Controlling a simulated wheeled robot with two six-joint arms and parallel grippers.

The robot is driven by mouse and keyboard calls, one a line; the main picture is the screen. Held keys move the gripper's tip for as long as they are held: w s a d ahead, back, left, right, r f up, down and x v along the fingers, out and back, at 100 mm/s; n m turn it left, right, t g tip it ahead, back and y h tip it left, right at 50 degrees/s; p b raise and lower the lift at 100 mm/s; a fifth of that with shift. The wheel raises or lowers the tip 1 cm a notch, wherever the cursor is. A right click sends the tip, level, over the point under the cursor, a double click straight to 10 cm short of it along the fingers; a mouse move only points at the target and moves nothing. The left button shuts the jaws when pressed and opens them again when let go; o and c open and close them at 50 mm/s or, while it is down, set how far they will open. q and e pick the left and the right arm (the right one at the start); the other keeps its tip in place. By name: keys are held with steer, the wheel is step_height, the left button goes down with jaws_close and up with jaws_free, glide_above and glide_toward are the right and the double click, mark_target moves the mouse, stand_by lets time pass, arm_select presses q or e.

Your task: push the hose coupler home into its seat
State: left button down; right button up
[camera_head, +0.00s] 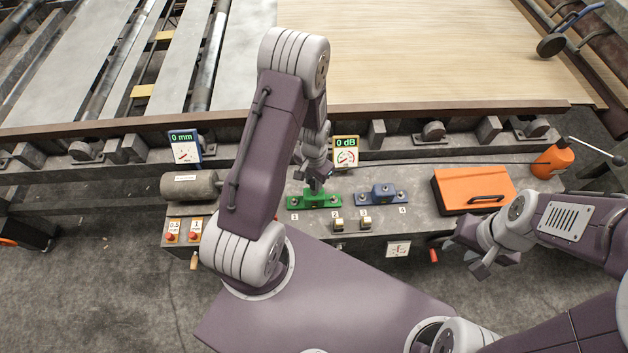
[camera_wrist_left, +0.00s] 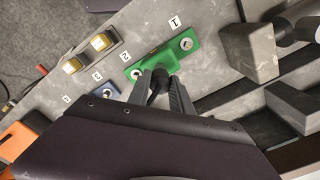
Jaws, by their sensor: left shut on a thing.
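My left gripper (camera_head: 316,186) reaches down over the green block (camera_head: 322,201) on the grey bench. In the left wrist view its two fingers (camera_wrist_left: 161,82) are shut on a small dark piece (camera_wrist_left: 158,87), which looks like the hose coupler. The piece sits against or just above the near side of the green block (camera_wrist_left: 183,46); I cannot tell how deep it goes. A blue block (camera_head: 381,195) with a raised middle stands to the right. My right gripper (camera_head: 474,256) is apart from both, at the bench's front right, its fingers spread and empty.
An orange case (camera_head: 470,190) lies on the bench at right, near the right gripper. A grey cylinder (camera_head: 190,186) is at left. Two gauges (camera_head: 185,148) (camera_head: 346,152) stand at the back. Brass switches (camera_head: 339,225) sit in front of the blocks.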

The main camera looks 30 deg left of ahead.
arm_select(q)
steer(key=shift+f+b, duration=0.5)
steer(key=shift+f, duration=0.25)
steer(key=c, duration=1.1)
jaws_free()
steer(key=shift+r, duration=0.1)
step_height(320, 180, up, 9)
